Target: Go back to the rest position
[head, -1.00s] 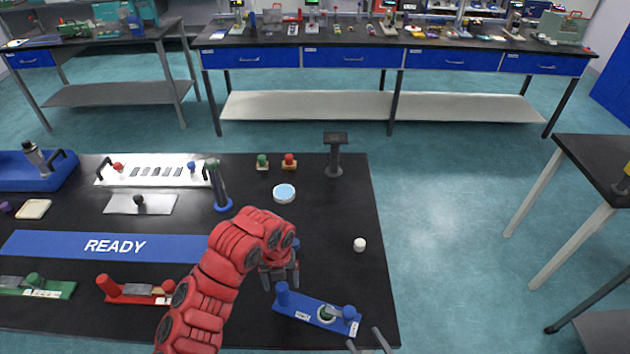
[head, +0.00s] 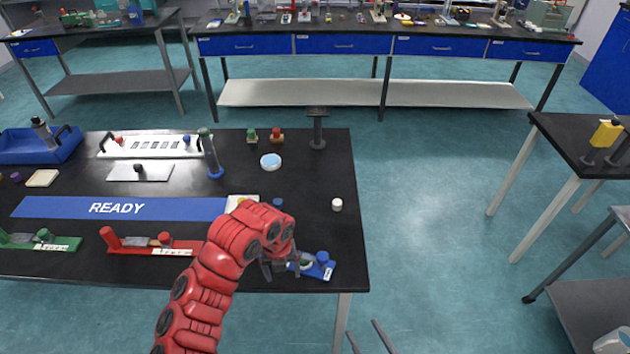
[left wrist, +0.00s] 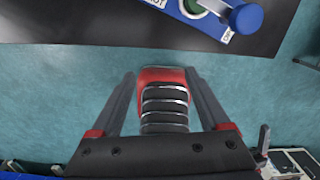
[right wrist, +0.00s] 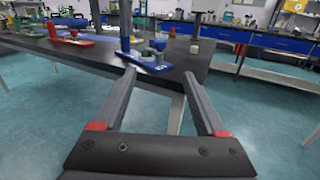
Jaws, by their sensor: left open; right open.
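My left gripper (head: 277,268) is at the end of the red arm and hides part of the blue fixture (head: 324,268) at the bench's front right corner. In the left wrist view its fingers (left wrist: 160,88) are open and empty above the floor, just off the bench edge; the blue fixture (left wrist: 212,12) shows at top right. My right gripper (head: 369,340) shows only as fingertips at the bottom edge of the head view, in front of the bench. In the right wrist view its fingers (right wrist: 160,80) are apart and empty, pointing toward the bench.
The black bench (head: 120,272) carries a READY strip (head: 150,207), a red fixture (head: 150,246), a green fixture (head: 40,241), a white cap (head: 337,204) and a dark stand (head: 317,130). A side table (head: 570,140) stands to the right. Floor (head: 430,230) between them is clear.

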